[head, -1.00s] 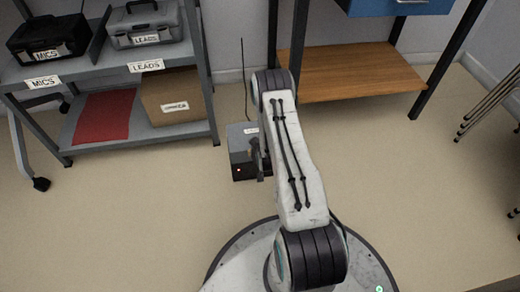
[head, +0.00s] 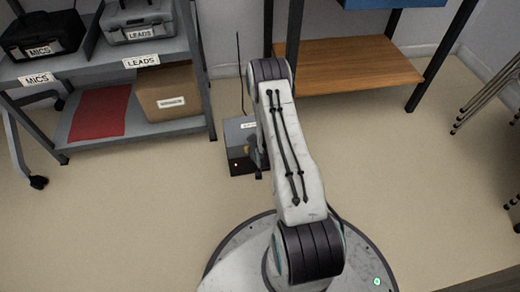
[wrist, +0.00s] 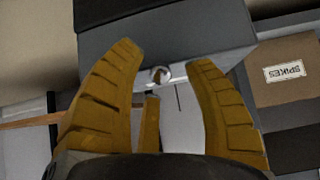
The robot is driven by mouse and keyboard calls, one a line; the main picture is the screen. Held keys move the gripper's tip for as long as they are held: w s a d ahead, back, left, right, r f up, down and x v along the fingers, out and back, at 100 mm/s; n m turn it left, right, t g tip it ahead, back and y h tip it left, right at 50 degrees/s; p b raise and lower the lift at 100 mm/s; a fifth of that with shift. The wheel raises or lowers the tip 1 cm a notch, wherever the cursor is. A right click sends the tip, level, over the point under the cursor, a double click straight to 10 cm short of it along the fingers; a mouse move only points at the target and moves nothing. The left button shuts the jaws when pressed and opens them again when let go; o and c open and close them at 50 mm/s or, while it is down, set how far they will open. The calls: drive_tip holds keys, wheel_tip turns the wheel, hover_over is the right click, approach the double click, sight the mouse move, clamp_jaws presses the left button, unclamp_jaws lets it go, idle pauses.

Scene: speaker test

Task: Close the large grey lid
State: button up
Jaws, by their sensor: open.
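A dark box with a grey top (head: 238,132) stands on the floor behind my arm, with a thin antenna rising behind it. I cannot tell whether this top is the large grey lid, or whether it is fully shut. In the wrist view a dark grey panel (wrist: 150,20) with a pale edge lies just beyond the fingertips. A round metal knob (wrist: 160,74) shows between the fingers; contact is unclear. In the head view my arm hides most of the gripper beside the box.
A grey shelf rack at left holds a black MICS case (head: 42,37), a grey LEADS case (head: 137,22) that looks shut, and a cardboard box (head: 168,92). A wooden shelf (head: 350,65) stands behind. Floor (head: 400,170) at right is clear up to the metal legs.

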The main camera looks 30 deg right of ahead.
drive_tip(key=v, duration=0.9)
drive_tip(key=shift+s, duration=0.2)
drive_tip(key=shift+a+r, duration=0.15)
drive_tip(key=a+r+n+g+y+p, duration=0.1)
drive_tip(key=a+r+p, duration=0.2)
drive_tip(key=r+p, duration=0.7)
drive_tip(key=a+r+p, duration=0.2)
drive_tip(key=r+p, duration=0.2)
drive_tip(key=r, duration=1.2)
drive_tip(key=a+r+n+g+y+p, duration=0.1)
drive_tip(key=a+r+p, duration=0.2)
drive_tip(key=r+p, duration=0.75)
drive_tip(key=s+a+r+n+g+p, duration=0.1)
drive_tip(key=s+r+p, duration=0.5)
drive_tip(key=r, duration=0.6)
drive_tip(key=s+a+r+y+p, duration=0.1)
drive_tip(key=s+a+r+p, duration=0.3)
drive_tip(key=r, duration=0.8)
drive_tip(key=s+a+r+n+g+p, duration=0.1)
drive_tip(key=s+a+r+p, duration=0.2)
drive_tip(key=s+r+p, duration=0.4)
wheel_tip(320, 180, up, 5)
drive_tip(key=s, duration=0.2)
drive_tip(key=shift+s+n+g+p, duration=0.3)
drive_tip(key=shift+s+p, duration=0.1)
